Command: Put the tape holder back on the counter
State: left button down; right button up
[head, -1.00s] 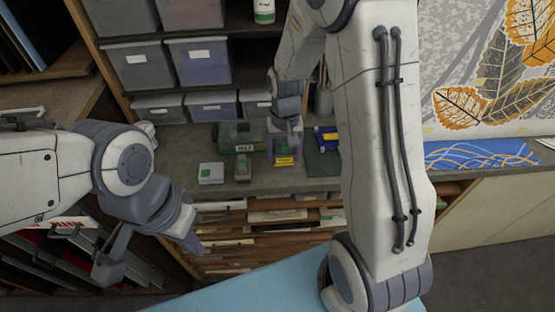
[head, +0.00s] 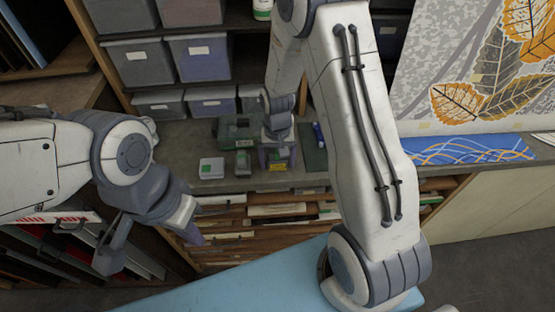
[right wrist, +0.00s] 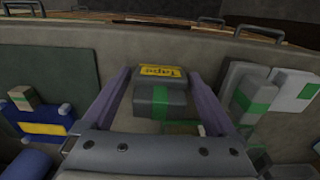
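The tape holder (right wrist: 163,97) is a small grey block with a yellow "Tape" label and a green band. It sits between the purple fingers of my right gripper (right wrist: 160,75), which lie close along both its sides, and the gripper appears shut on it. In the head view the tape holder (head: 278,160) is over the front part of the counter (head: 180,142), under my right gripper (head: 279,148). I cannot tell if its base touches the counter. My left gripper (head: 194,236) hangs empty in front of the counter at lower left; its finger gap is hidden.
A white-and-green box (head: 211,168) and a small grey-green block (head: 243,163) stand left of the tape holder. A dark green case (head: 235,130) is behind. A dark green mat (right wrist: 50,75) and a blue-and-yellow object (right wrist: 45,128) lie on the other side. Shelves with grey bins rise behind.

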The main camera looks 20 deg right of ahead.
aim_at(276, 154)
jog(key=shift+r, duration=0.1)
jog(key=shift+r, duration=0.2)
jog(key=shift+w+r, duration=0.1)
jog(key=shift+r, duration=0.25)
jog(key=r+b, duration=0.1)
jog(key=r, duration=0.4)
jog(key=r+b, duration=0.2)
jog(key=r, duration=0.4)
jog(key=shift+s+a, duration=0.2)
jog(key=s+a+r+n, duration=0.3)
jog(key=s+a+n, duration=0.2)
jog(key=s+a, duration=0.45)
jog(key=s+a+n, duration=0.2)
jog(key=s, duration=0.4)
jog(key=s+a+n+y, duration=0.1)
jog(key=s+a+n, duration=0.1)
jog(key=s, duration=0.5)
jog(key=shift+s+r+n, duration=0.25)
jog(key=shift+r+n, duration=0.2)
jog(key=shift+n, duration=0.25)
notch_tip(276, 154, down, 5)
jog(key=b, duration=0.4)
jog(key=shift+b, duration=0.4)
